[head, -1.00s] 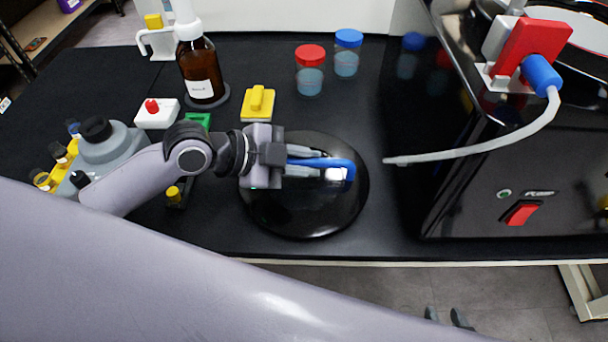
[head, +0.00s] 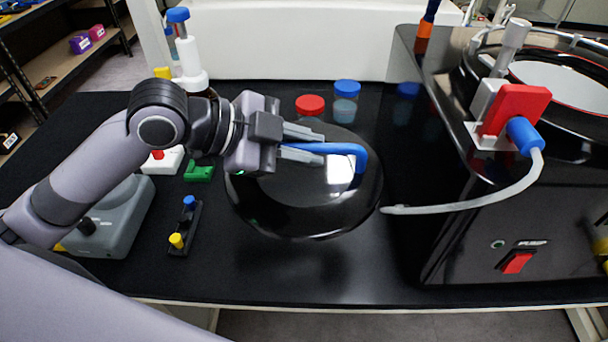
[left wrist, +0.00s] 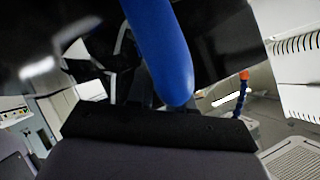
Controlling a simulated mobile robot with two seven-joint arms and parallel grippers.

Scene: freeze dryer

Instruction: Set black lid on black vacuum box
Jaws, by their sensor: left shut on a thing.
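The black lid (head: 285,205) is a round glossy disc with a blue handle (head: 340,149). My left gripper (head: 318,150) is shut on the blue handle and holds the lid raised above the black table. The blue handle also shows close up in the left wrist view (left wrist: 165,50), with the lid's dark surface around it. The black vacuum box (head: 465,235) stands at the right, with a round, light-coloured top opening (head: 570,85) at its upper right, partly cut off by the frame. The lid is left of the box and apart from that opening. My right gripper is not in view.
A red valve block with a blue connector (head: 523,135) and a pale hose (head: 460,206) stick out from the box toward the lid. Red-capped (head: 310,105) and blue-capped (head: 347,100) jars stand behind the lid. A small black rack (head: 186,228) lies to its left.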

